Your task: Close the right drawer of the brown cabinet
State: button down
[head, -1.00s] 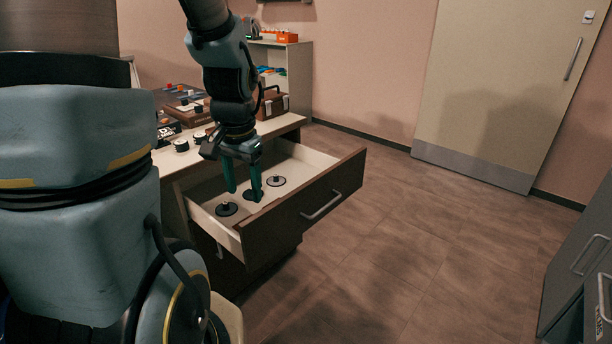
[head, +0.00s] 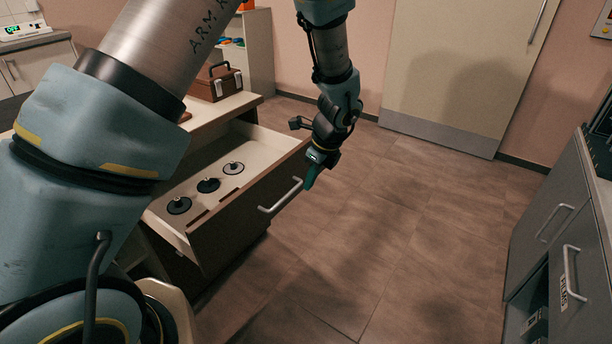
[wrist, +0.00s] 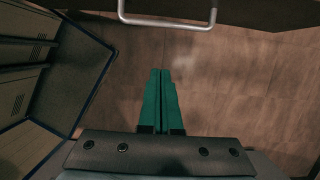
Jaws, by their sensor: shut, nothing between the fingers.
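The brown cabinet's right drawer (head: 236,212) is pulled open in the head view, its dark front facing the floor on the right. A metal bar handle (head: 281,197) is on that front. Several round dark discs with knobs (head: 208,185) lie in a row inside it. My gripper (head: 309,181) is outside the drawer, by the right part of its front and close to the handle. In the wrist view my green fingers (wrist: 160,98) are shut together and empty, with the handle (wrist: 165,24) beyond their tips.
A brown case (head: 217,83) stands on the cabinet top. A grey cabinet (head: 558,230) with bar handles stands at the right. Open tiled floor (head: 390,240) lies between, and a beige door (head: 455,70) is at the back.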

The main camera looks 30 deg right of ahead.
jog(key=w+a+f+p, duration=0.2)
jog(key=w+a+f, duration=0.1)
jog(key=w+f, duration=0.2)
jog(key=shift+f, duration=1.2)
jog(key=shift+w+a, duration=2.7)
jog(key=shift+w, duration=2.2)
jog(key=shift+w+a, duration=2.7)
jog(key=shift+w, duration=2.15)
jog(key=shift+w+a, duration=2.7)
jog(key=shift+w, duration=2.2)
jog(key=shift+r, duration=0.1)
